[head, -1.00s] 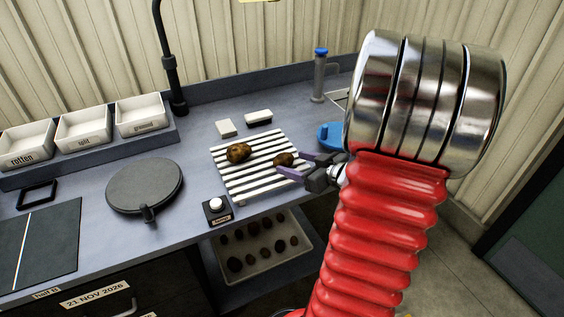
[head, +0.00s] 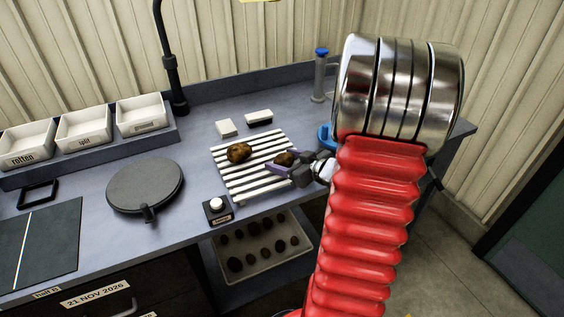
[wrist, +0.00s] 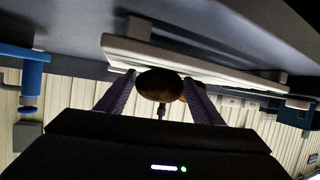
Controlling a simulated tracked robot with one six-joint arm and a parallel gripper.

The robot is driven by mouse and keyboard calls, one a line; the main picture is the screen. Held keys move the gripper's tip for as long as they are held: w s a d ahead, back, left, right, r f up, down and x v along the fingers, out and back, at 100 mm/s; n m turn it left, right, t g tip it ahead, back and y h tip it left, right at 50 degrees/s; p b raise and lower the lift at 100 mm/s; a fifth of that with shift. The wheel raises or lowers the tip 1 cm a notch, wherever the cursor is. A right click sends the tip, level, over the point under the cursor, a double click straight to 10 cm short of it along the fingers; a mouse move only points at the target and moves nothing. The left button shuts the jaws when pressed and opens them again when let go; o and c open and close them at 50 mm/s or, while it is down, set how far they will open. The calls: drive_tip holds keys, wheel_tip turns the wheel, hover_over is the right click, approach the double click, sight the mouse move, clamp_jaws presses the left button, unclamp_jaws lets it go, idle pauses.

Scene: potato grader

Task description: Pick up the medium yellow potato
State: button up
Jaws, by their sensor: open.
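Two brownish-yellow potatoes lie on the white slatted rack (head: 262,186). The larger-looking potato (head: 238,152) is at the rack's left. The smaller-looking potato (head: 284,158) is at its right; I cannot tell which one is the medium yellow one. My gripper (head: 283,164) is open, its purple fingers on either side of the right potato. In the wrist view that potato (wrist: 157,84) sits between the fingers, with dark gaps beside it. Part of another potato (wrist: 184,90) shows behind it, by the right finger.
Two white blocks (head: 226,127) (head: 259,117) lie behind the rack. A button box (head: 217,209) stands at its front left, and a round dark plate (head: 145,185) further left. White bins (head: 142,114) line the back left. A tray of several potatoes (head: 262,262) sits below the bench.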

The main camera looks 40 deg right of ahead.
sight(284, 155)
idle(0.5)
drive_tip(key=c, duration=0.8)
drive_tip(key=shift+c, duration=0.2)
wheel_tip(284, 155, up, 18)
idle(0.4)
idle(0.4)
